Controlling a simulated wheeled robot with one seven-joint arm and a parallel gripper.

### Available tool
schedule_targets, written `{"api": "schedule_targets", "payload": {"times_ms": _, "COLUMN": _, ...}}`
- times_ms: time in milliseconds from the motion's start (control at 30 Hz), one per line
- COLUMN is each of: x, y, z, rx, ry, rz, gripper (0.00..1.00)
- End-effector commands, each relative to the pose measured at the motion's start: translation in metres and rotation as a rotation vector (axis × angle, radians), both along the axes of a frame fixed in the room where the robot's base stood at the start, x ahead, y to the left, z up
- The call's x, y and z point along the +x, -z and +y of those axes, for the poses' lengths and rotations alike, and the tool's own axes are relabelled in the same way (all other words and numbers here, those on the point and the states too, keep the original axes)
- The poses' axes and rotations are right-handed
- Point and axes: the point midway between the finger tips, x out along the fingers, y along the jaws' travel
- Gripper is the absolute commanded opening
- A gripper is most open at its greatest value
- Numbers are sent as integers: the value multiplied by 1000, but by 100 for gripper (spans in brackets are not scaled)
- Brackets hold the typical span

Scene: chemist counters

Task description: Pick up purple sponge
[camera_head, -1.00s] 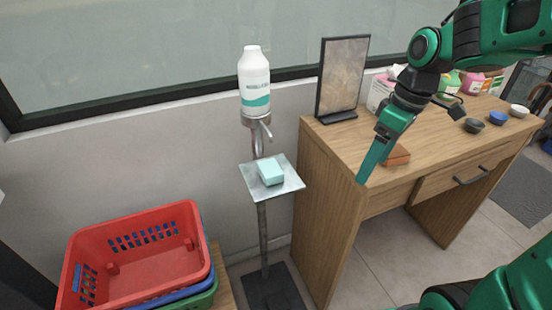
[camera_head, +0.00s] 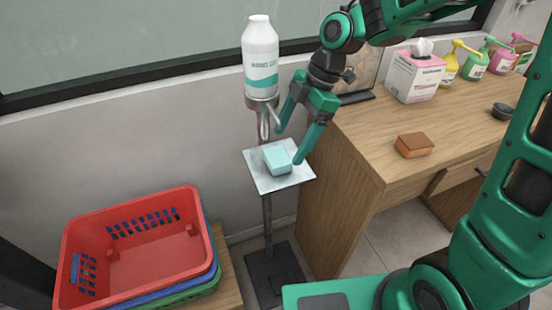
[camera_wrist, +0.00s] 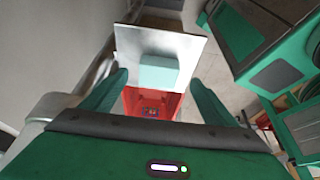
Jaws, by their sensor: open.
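No purple sponge shows in these views. A pale teal, sponge-like block (camera_head: 278,159) lies on a square metal plate (camera_head: 300,176) on a thin stand. My gripper (camera_head: 288,149) is open and empty, pointing down just above the plate, with its fingers close around the block's far and right sides. In the wrist view the block (camera_wrist: 158,73) appears between and beyond the two spread fingers, on the plate (camera_wrist: 190,48). I cannot tell whether a finger touches it. An orange-brown block (camera_head: 414,145) lies on the wooden desk.
Stacked baskets, red on top (camera_head: 140,285), are at lower left.

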Motion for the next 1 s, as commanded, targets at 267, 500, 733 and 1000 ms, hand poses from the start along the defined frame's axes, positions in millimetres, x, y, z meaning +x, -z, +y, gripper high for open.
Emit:
{"api": "schedule_targets", "payload": {"times_ms": 267, "x": -2, "y": 31, "z": 16, "rx": -1, "ry": 2, "rz": 4, "gripper": 80}}
{"api": "schedule_targets", "payload": {"times_ms": 500, "x": -3, "y": 46, "z": 21, "rx": 0, "ry": 3, "rz": 1, "gripper": 80}}
{"api": "schedule_targets", "payload": {"times_ms": 733, "x": -3, "y": 46, "z": 21, "rx": 0, "ry": 3, "rz": 0, "gripper": 68}}
{"api": "schedule_targets", "payload": {"times_ms": 1000, "x": -3, "y": 45, "z": 21, "rx": 0, "ry": 3, "rz": 0, "gripper": 34}}
